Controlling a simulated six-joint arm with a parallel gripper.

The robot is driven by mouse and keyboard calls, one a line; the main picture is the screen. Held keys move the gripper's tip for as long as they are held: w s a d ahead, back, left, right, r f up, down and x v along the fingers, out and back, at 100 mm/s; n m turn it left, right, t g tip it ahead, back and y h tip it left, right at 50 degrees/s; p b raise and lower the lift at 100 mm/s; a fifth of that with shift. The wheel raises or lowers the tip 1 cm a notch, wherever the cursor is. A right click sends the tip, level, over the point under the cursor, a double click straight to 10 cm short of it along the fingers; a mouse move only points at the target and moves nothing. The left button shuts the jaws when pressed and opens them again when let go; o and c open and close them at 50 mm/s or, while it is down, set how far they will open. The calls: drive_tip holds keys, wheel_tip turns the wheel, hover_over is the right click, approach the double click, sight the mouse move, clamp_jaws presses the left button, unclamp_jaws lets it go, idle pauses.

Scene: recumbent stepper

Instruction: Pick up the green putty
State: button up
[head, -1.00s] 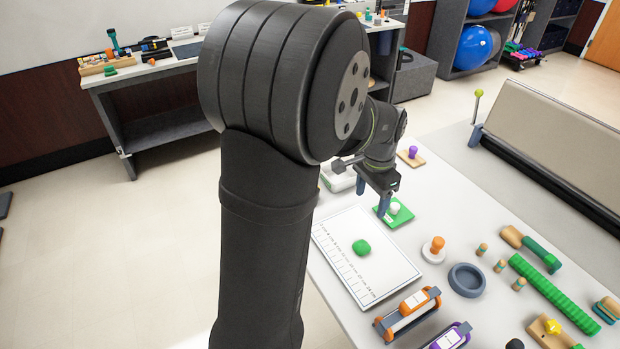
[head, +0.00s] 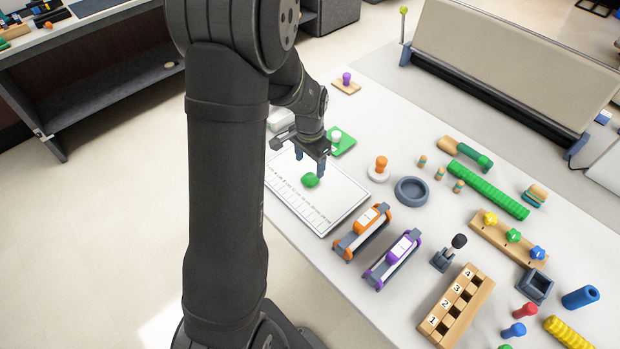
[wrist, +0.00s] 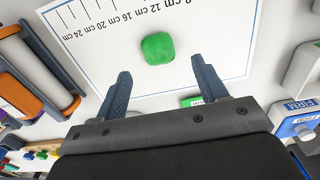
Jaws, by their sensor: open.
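The green putty (head: 310,181) is a small rounded lump on a white measuring board (head: 341,209) with a centimetre scale. It also shows in the wrist view (wrist: 158,48), lying ahead of my fingertips and roughly between their lines. My gripper (head: 310,168) is open and empty, with its fingers pointing down close to the putty. In the wrist view the two blue-grey fingers (wrist: 163,80) are spread wide, and the putty is not between them. I cannot tell the exact height of the fingertips above the board.
A green pad with a white knob (head: 344,147) lies behind my gripper. Several other therapy items fill the table's right side.

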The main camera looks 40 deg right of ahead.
sight(310, 178)
wheel_tip(310, 178, down, 5)
drive_tip(key=shift+s+f, duration=0.1)
idle(0.3)
drive_tip(key=c, duration=1)
